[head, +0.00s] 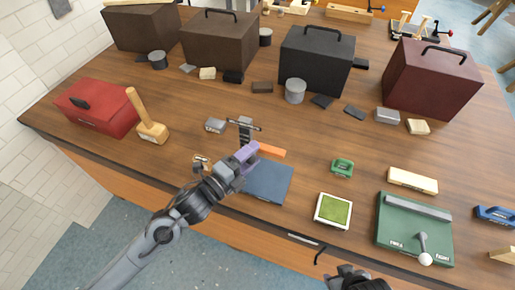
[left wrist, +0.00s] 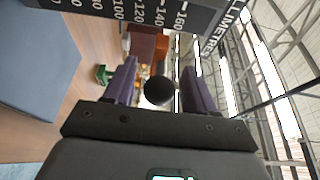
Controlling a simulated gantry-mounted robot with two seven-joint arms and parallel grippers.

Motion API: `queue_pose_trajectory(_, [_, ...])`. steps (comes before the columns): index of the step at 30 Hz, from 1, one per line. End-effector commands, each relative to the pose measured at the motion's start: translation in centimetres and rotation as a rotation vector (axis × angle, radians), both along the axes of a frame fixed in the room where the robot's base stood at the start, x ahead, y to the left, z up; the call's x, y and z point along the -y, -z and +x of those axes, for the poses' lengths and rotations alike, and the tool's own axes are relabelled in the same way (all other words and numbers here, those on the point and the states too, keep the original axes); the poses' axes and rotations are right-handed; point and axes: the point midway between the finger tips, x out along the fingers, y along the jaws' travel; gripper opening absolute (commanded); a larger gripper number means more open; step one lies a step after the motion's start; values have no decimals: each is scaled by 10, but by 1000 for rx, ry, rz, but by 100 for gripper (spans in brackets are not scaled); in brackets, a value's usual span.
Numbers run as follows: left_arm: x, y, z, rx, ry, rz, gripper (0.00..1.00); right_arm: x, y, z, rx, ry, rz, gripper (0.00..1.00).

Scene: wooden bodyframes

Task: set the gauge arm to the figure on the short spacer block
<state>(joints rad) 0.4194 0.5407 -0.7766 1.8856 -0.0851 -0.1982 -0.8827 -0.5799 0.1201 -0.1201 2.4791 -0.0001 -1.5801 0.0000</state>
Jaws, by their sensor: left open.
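My left gripper (head: 250,153) has purple fingers, which are open beside the upright dark gauge (head: 245,130). In the left wrist view a black scale (left wrist: 140,12) with white millimetre figures crosses the top. A round black knob (left wrist: 158,90) shows between the open fingers (left wrist: 158,85); I cannot tell whether they touch it. An orange bar (head: 271,151) lies just right of the fingertips. A small grey block (head: 214,125) stands left of the gauge. I cannot tell which block is the short spacer, and no figure on a block is readable. My right gripper (head: 355,282) is partly cut off at the bottom edge.
A blue-grey plate (head: 268,182) lies just below my left gripper. A mallet (head: 150,122) and red toolbox (head: 100,105) are at left. A green board with a lever (head: 410,232) and a cream block (head: 412,180) are at right. Large boxes (head: 318,60) line the back.

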Motion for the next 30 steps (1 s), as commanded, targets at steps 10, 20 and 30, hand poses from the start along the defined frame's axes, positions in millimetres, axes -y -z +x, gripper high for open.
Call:
queue_pose_trajectory(10, [20, 0, 20, -1, -1, -1, 56, 1, 0, 0, 1, -4, -5, 43])
queue_pose_trajectory(20, [21, 0, 21, -1, -1, -1, 51, 0, 0, 0, 0, -2, -2, 43])
queue_pose_trajectory(30, [20, 0, 21, -1, -1, -1, 0, -1, 0, 0, 1, 3, 5, 43])
